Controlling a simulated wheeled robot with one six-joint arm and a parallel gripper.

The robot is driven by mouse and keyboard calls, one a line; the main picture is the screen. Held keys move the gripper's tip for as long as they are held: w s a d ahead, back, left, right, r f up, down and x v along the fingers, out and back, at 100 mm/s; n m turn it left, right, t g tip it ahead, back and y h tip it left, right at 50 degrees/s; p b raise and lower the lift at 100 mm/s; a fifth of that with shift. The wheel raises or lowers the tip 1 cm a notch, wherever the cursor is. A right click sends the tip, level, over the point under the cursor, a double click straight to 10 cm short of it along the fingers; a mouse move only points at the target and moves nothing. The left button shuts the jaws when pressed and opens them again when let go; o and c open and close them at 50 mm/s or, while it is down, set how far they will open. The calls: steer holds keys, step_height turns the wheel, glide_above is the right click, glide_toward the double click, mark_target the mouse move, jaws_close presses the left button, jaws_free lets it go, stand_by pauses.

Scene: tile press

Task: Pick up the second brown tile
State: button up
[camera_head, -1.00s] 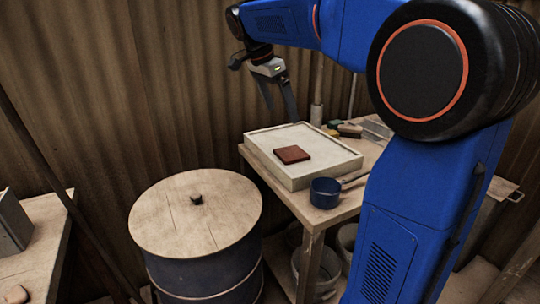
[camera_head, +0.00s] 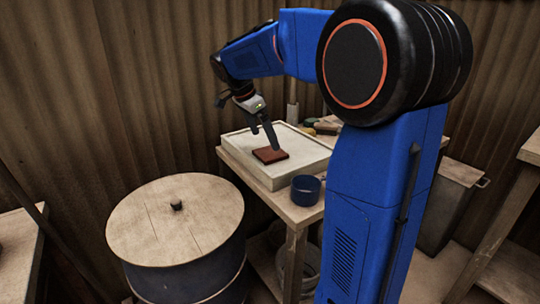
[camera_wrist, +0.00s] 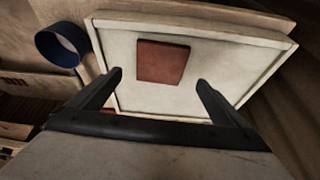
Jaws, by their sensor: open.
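One brown tile (camera_head: 268,155) lies flat on a pale shallow tray (camera_head: 313,160) on the wooden table. In the wrist view the tile (camera_wrist: 163,62) lies on the pale tray (camera_wrist: 121,48), ahead of the fingers and between their lines. My gripper (camera_head: 266,144) is open and empty, pointing down above the tray near the tile. In the wrist view my gripper (camera_wrist: 158,78) shows both fingers spread wider than the tile. I cannot tell its exact height above the tile. Only one brown tile shows.
A dark blue cup (camera_head: 305,191) stands on the table at the tray's near right corner; it shows in the wrist view (camera_wrist: 60,45). Several small items (camera_head: 325,126) lie behind the tray. A drum with a round wooden lid (camera_head: 165,225) stands left of the table.

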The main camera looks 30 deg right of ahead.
mark_target(269, 152)
steer(key=shift+a+x, duration=0.15)
steer(key=shift+x, duration=1.25)
steer(key=shift+a+x, duration=0.15)
steer(key=shift+x, duration=1.25)
steer(key=shift+c, duration=0.4)
steer(key=c, duration=1.2)
steer(key=shift+c, duration=0.2)
